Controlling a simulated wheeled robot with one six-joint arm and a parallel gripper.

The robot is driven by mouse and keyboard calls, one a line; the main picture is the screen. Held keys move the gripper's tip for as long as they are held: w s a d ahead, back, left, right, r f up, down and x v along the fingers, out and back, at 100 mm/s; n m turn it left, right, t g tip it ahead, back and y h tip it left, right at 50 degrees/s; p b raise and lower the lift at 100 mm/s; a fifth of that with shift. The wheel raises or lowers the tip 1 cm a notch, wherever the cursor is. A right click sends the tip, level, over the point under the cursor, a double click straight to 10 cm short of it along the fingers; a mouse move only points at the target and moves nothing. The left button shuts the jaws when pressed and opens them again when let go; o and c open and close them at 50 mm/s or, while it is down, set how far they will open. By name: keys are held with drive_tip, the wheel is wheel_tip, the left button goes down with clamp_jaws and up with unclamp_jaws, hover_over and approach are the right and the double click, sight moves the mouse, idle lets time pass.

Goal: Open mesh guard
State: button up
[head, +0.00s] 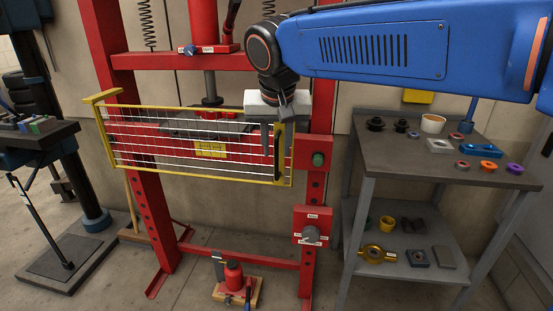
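The mesh guard (150,171) is a yellow frame with thin pale wires. It stands across the front of the red press, from beyond the left post to near the right post. A dark upright handle (279,152) with yellow edges is at its right end. My gripper (275,143) comes down from above at this right end, with its pale body above the guard's top rail. Its grey fingers look apart, close around or beside the handle. I see a gap left of the handle; contact cannot be told, as the right finger is partly hidden.
The red press post (320,120) with a green button (318,159) stands just right of the guard. A grey workbench (400,165) with small parts is at the right. A red bottle jack (233,276) sits low in front. Floor left of the press is partly clear.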

sight(276, 155)
drive_tip(key=shift+x, duration=2.65)
clamp_jaws()
